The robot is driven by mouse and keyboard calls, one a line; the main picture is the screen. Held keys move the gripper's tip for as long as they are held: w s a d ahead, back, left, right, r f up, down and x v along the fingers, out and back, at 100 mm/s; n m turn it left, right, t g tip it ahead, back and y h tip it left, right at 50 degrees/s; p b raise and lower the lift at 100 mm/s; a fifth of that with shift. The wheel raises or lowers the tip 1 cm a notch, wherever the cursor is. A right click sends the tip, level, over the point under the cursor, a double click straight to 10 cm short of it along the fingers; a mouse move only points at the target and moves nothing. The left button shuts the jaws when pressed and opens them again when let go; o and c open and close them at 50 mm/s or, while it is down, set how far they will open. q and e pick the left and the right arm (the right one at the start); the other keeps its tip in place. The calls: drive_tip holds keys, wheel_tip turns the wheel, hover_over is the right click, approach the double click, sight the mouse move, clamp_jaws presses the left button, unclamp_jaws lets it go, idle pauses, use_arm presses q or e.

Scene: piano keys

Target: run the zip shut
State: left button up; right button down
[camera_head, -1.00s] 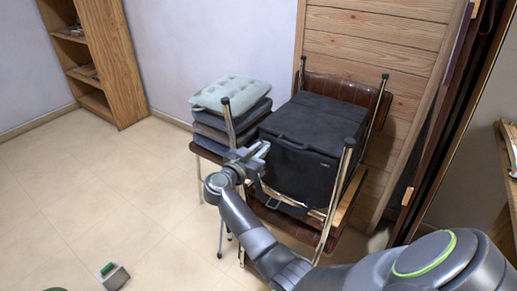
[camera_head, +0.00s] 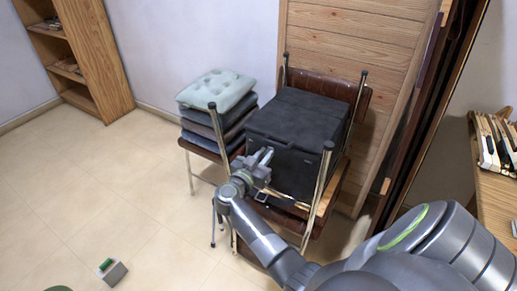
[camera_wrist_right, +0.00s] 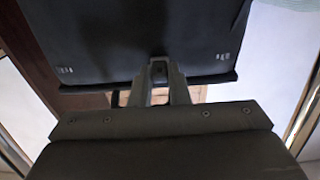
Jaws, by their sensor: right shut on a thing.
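A black box-shaped bag (camera_head: 302,114) stands on a brown chair; a seam runs along the top of its front face. My right gripper (camera_head: 264,156) is at that front face, near its left end. In the right wrist view, the bag's dark face (camera_wrist_right: 110,35) fills the upper part, and my right gripper (camera_wrist_right: 159,72) has its fingertips close together on a small dark tab at the bag's edge. The tab looks like a zip pull, but it is mostly hidden between the fingers. The zip's teeth are too small to make out. My left gripper is not in view.
Chrome chair posts (camera_head: 318,190) rise close to the bag's corners. A second chair with stacked cushions (camera_head: 216,108) stands to the left. A wooden panel (camera_head: 350,50) is behind. A small grey box (camera_head: 113,272) lies on the floor; the floor at left is mostly clear.

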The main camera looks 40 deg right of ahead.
sight(309, 162)
drive_tip(key=shift+s+d+r+p, duration=0.1)
drive_tip(key=shift+s+d+p, duration=0.25)
drive_tip(key=shift+s+p, duration=0.5)
drive_tip(key=shift+s+d+r+p, duration=0.1)
drive_tip(key=shift+s+d+p, duration=0.2)
drive_tip(key=shift+s+p, duration=0.5)
drive_tip(key=s+d+p, duration=0.1)
drive_tip(key=s+p, duration=0.1)
drive_tip(key=s+d+p, duration=0.1)
drive_tip(key=s+p, duration=0.1)
drive_tip(key=s+d+p, duration=0.1)
drive_tip(key=s+p, duration=0.1)
drive_tip(key=s, duration=0.1)
drive_tip(key=shift+f, duration=0.1)
drive_tip(key=shift+s+d+f+p, duration=0.1)
drive_tip(key=shift+s+d+p, duration=0.15)
drive_tip(key=shift+s+p, duration=0.35)
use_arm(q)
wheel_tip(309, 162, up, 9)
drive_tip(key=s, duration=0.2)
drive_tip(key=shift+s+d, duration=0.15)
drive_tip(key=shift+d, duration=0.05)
use_arm(e)
drive_tip(key=shift+s+f, duration=0.1)
drive_tip(key=c, duration=1.4)
unclamp_jaws()
drive_tip(key=shift+s, duration=0.2)
drive_tip(key=shift+w, duration=0.1)
